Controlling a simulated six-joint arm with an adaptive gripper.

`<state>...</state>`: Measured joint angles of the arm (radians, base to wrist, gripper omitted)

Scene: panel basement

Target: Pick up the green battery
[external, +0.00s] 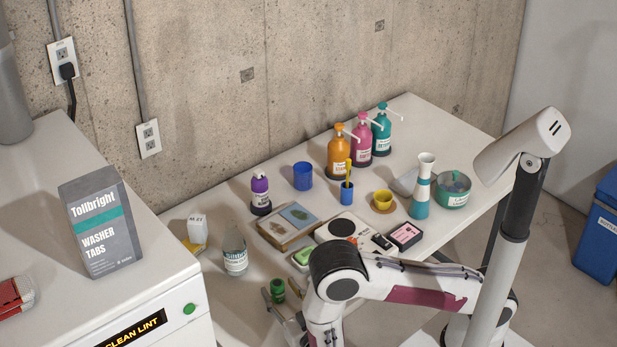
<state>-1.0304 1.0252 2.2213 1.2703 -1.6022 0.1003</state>
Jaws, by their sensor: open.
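A small green cylinder (277,286), which looks like the green battery, is at the near edge of the white table, left of my arm's joint. My gripper (282,299) is low in the external view, partly cut off and partly hidden by my arm. Its fingers are open. The green cylinder appears at or between the fingertips in this view; I cannot tell whether they touch it.
Close by on the table (262,180) are a white dish with a green block (303,256), a labelled glass (235,256), a framed picture (290,224) and a pink-topped box (404,235). Pump bottles (339,157) stand at the back. A washer (170,300) stands left.

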